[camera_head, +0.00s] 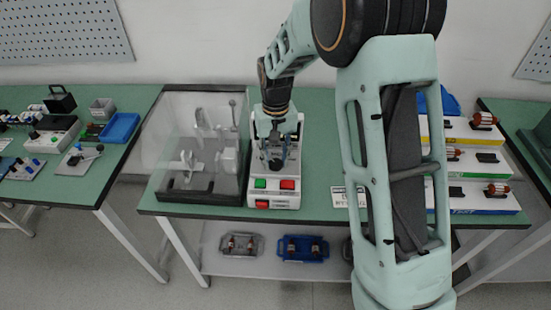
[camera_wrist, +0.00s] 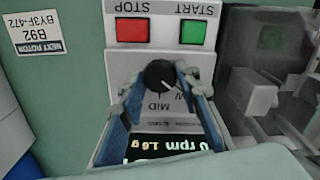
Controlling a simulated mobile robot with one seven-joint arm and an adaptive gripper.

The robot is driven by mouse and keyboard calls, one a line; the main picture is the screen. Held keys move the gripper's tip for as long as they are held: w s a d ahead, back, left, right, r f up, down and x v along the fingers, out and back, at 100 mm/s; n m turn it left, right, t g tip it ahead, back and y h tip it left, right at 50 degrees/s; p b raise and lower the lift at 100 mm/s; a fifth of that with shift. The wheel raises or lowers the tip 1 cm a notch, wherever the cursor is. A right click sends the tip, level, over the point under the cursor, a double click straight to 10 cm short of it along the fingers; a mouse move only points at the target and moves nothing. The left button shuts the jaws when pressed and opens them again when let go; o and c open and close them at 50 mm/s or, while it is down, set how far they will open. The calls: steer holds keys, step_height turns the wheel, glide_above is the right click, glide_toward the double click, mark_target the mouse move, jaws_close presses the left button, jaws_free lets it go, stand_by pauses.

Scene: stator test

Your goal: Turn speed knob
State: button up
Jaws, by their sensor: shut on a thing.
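The black speed knob (camera_wrist: 159,74) sits on the face of the white control box (camera_head: 287,201), with "MID" printed beside it. In the wrist view my gripper (camera_wrist: 160,82) has one finger on each side of the knob, shut on it. Below the knob, a display (camera_wrist: 165,147) reads "0 rpm" and "1.6 g", partly cut off by my gripper. A red STOP button (camera_wrist: 132,32) and a green START button (camera_wrist: 193,33) are on the box. In the head view my gripper (camera_head: 275,155) hides the knob.
A clear-walled test enclosure (camera_head: 172,196) with fixtures inside stands directly left of the box in the head view. Coloured trays with stator parts (camera_head: 484,191) lie on the table at right. A blue bin (camera_head: 119,127) sits on the left table.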

mark_target(275, 162)
steer(key=o, duration=1.2)
steer(key=shift+c, duration=0.2)
step_height(275, 162, up, 12)
